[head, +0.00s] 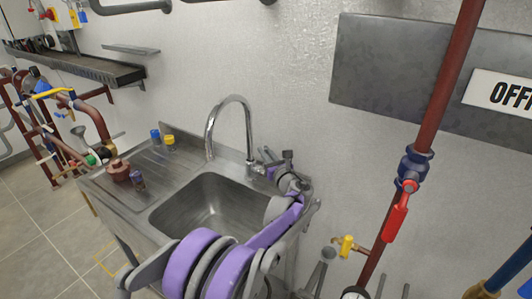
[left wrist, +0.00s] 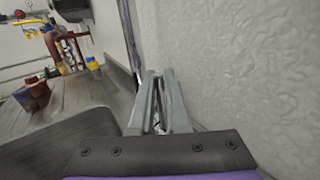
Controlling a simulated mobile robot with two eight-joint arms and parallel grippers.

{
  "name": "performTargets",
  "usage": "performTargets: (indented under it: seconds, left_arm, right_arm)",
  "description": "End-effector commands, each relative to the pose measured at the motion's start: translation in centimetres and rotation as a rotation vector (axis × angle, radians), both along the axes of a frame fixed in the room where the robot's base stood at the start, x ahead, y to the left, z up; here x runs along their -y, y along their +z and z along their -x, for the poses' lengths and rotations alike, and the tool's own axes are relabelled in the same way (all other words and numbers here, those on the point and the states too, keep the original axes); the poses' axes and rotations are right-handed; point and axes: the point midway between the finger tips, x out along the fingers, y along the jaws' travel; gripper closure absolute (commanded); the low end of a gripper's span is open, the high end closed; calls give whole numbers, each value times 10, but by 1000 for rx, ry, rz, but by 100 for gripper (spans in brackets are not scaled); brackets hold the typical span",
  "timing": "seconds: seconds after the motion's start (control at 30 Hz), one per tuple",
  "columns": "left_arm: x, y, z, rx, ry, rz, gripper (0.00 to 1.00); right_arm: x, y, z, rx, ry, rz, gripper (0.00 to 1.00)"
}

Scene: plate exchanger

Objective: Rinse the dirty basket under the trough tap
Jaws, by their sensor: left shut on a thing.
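The trough (head: 212,211) is a steel sink with a drainboard on its left; its basin looks empty from here. The tap (head: 231,104) is a tall chrome gooseneck at the back edge, with its spout over the basin. I see no water stream. My left gripper (head: 268,168) is beside the tap's base, at its right, by the wall. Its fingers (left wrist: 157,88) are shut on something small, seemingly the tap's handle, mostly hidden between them. No dirty basket can be clearly made out. My right gripper is out of view.
On the drainboard stand a brown fitting (head: 119,171), a dark purple-brown piece (head: 138,181), a blue-topped piece (head: 155,136) and a yellow one (head: 169,142). A red pipe (head: 436,110) with a valve rises at the right. The wall is close behind the tap.

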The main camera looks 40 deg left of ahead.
Motion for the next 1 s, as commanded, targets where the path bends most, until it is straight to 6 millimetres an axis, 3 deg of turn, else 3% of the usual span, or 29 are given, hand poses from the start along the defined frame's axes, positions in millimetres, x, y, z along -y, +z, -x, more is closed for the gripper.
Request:
performTargets:
  seconds: [0.43, 0.47, 0.63, 1.0]
  left_arm:
    - [1, -1, 8, 91, -2, -9, 100]
    - [1, -1, 8, 91, -2, -9, 84]
    - [1, -1, 8, 90, -2, -10, 56]
    - [7, -1, 10, 90, -4, -10, 56]
  right_arm:
    - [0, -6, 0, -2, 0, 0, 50]
    - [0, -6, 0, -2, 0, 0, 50]
    - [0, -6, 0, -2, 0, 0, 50]
    - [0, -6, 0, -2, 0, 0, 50]
